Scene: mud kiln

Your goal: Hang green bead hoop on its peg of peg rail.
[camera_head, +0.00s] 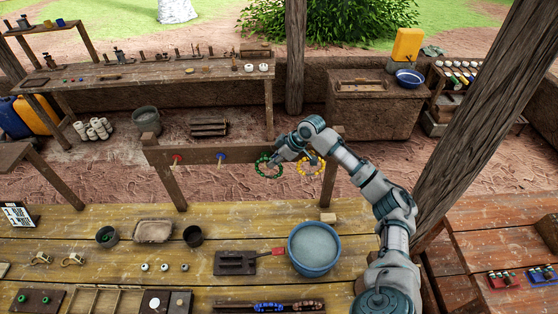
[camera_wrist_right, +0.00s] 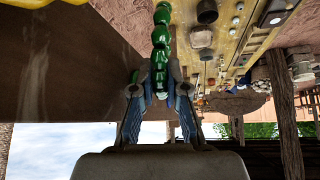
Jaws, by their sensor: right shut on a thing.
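The green bead hoop (camera_head: 261,174) is in front of the peg rail (camera_head: 200,156), right of the red peg (camera_head: 177,159) and the blue peg (camera_head: 221,157). My right gripper (camera_head: 274,161) is shut on the hoop's beads. In the right wrist view, the green beads (camera_wrist_right: 161,38) stand in a line between my two fingers (camera_wrist_right: 160,88). A green peg does not show clearly, so I cannot tell whether the hoop is around one. A yellow bead hoop (camera_head: 311,174) hangs at the rail just right of the green one, partly behind my arm. My left gripper is not in view.
A blue bucket (camera_head: 315,247) stands on the wooden table (camera_head: 120,222) below the rail. A small wood block (camera_head: 328,218) is beside it. A dark holder with blue and red beads (camera_head: 270,306) lies at the front edge. The left part of the rail is clear of hoops.

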